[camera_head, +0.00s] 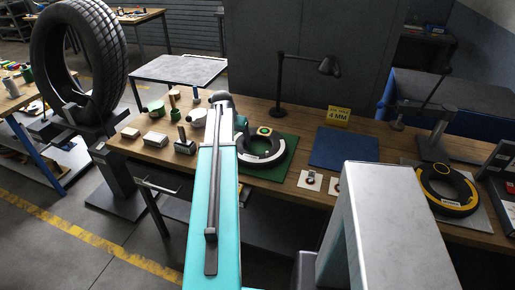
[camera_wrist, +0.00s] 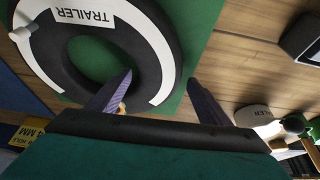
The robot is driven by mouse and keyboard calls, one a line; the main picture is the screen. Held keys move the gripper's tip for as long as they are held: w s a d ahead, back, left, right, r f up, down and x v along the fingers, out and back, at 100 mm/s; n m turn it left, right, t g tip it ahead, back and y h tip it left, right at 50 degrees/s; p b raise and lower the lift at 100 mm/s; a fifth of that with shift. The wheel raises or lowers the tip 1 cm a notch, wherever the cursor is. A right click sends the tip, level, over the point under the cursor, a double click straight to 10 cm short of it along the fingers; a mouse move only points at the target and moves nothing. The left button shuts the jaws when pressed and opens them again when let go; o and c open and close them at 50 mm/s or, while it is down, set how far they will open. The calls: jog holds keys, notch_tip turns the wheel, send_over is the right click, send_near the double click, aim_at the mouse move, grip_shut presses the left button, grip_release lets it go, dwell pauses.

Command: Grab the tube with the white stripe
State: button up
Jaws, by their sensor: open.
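The tube with the white stripe (camera_head: 279,153) is a black ring lying on a green mat (camera_head: 287,166) on the workbench, partly hidden by my arm in the head view. In the wrist view the tube (camera_wrist: 52,48) fills the upper left, and its white band reads "TRAILER". My gripper (camera_wrist: 160,76) is open. Its left finger overlaps the tube near the hole's edge, and its right finger is outside the ring, to its right. Nothing shows held between them. I cannot tell the fingers' height above the tube or whether they touch it.
A yellow-striped tube (camera_head: 446,190) lies at the right of the workbench (camera_head: 170,156). A black lamp (camera_head: 281,85) stands behind. A blue mat (camera_head: 343,147) and small cards with rings (camera_head: 310,180) are right of the green mat. Blocks and cylinders stand at left.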

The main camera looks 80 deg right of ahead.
jog(key=shift+c, duration=0.5)
jog(key=c, duration=1.3)
jog(key=shift+r, duration=0.25)
